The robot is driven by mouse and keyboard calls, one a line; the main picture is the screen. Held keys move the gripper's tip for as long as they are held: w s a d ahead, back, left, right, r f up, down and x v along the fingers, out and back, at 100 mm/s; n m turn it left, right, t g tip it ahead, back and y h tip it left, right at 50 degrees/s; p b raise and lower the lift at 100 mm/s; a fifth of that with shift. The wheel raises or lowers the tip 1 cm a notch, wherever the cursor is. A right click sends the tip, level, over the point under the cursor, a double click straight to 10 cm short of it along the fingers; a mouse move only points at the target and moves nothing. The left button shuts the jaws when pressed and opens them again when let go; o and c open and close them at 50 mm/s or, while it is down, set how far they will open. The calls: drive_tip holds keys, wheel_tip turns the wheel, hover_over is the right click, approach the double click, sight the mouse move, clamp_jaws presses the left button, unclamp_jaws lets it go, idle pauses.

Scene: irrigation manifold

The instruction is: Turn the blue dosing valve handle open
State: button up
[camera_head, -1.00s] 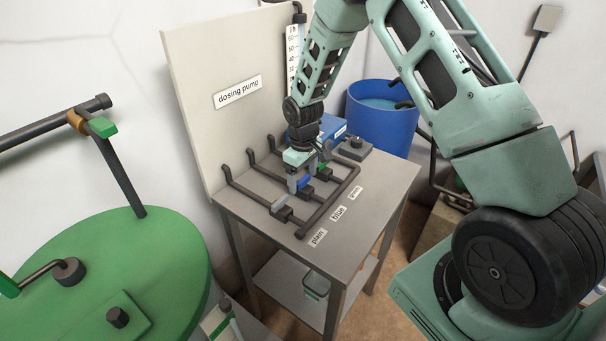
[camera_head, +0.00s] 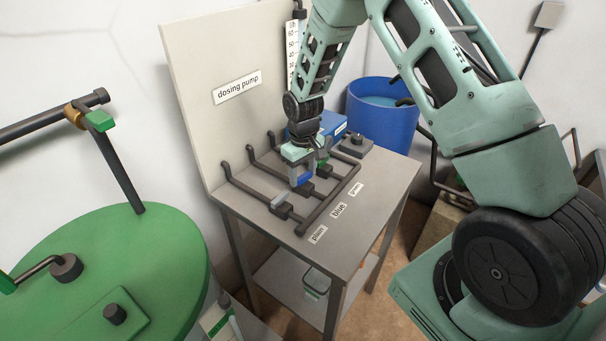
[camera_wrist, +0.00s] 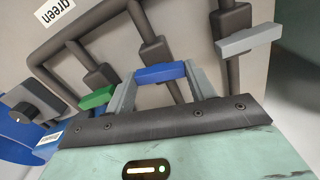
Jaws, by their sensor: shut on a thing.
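The blue valve handle (camera_wrist: 161,72) is a short flat bar lying roughly crosswise over its dark pipe in the wrist view. It sits between the two fingers of my gripper (camera_wrist: 160,80), one at each end, and the gripper is shut on it. The blue valve's dark body (camera_wrist: 154,48) shows just beyond the handle. The "blue" label (camera_head: 339,210) lies on the table in front.
A grey handle (camera_wrist: 247,40) and a green handle (camera_wrist: 97,97) sit on neighbouring pipes, close on either side of my fingers. The dosing pump board (camera_head: 238,125) stands behind. A blue box (camera_head: 332,125) and a blue barrel (camera_head: 385,120) are beyond.

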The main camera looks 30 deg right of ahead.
sight(303, 176)
drive_tip(key=m+b, duration=0.1)
drive_tip(key=m, duration=0.3)
drive_tip(key=shift+m, duration=0.3)
drive_tip(key=m+b, duration=0.1)
drive_tip(key=m, duration=0.2)
drive_tip(key=shift+m, duration=0.3)
drive_tip(key=m, duration=0.4)
drive_tip(key=shift+m+p, duration=0.4)
drive_tip(key=shift+m, duration=1.3)
drive_tip(key=o, duration=1)
drive_tip(key=shift+r, duration=0.1)
wheel_tip(303, 176, up, 17)
drive_tip(key=b, duration=0.3)
drive_tip(key=shift+r, duration=0.15)
